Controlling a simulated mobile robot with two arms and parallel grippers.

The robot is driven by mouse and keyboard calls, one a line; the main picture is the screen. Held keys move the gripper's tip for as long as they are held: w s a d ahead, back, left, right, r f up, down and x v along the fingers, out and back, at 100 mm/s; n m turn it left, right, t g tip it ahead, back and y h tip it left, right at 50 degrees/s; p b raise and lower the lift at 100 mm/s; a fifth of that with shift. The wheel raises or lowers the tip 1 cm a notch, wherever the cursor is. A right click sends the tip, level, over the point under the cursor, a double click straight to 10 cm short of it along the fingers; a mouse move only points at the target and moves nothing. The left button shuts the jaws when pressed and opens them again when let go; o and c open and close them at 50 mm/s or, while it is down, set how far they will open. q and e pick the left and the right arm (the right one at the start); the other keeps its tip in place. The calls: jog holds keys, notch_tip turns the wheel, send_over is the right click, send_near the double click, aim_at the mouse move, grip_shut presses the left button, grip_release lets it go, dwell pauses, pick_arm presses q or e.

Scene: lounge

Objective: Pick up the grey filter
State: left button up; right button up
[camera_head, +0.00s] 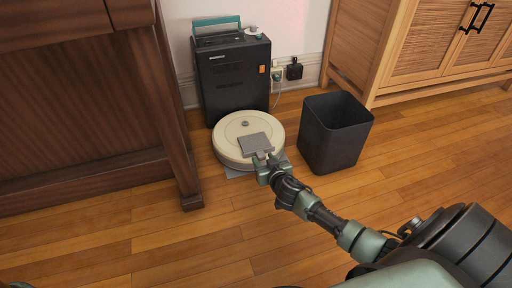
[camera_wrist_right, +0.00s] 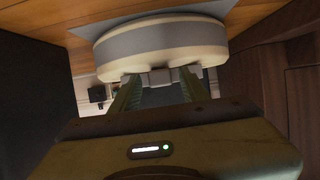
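The grey filter (camera_head: 255,143) is a flat square piece at the front of the top of a round cream robot vacuum (camera_head: 232,126). My right gripper (camera_head: 264,160) is at the filter's near edge, low over the vacuum's front rim. In the right wrist view, its two green fingers (camera_wrist_right: 160,88) stand apart, with a grey piece between them near the tips. I cannot tell whether the fingers touch it. The vacuum's cream and grey side (camera_wrist_right: 160,40) fills the space beyond the fingers. My left gripper is not in view.
A black dock tower (camera_head: 233,80) with a teal handle stands behind the vacuum. A black bin (camera_head: 335,132) stands close on the right, and dark wooden furniture (camera_head: 85,110) on the left. A light cabinet (camera_head: 430,50) is at the back right. Front floor is clear.

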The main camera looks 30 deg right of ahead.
grip_shut()
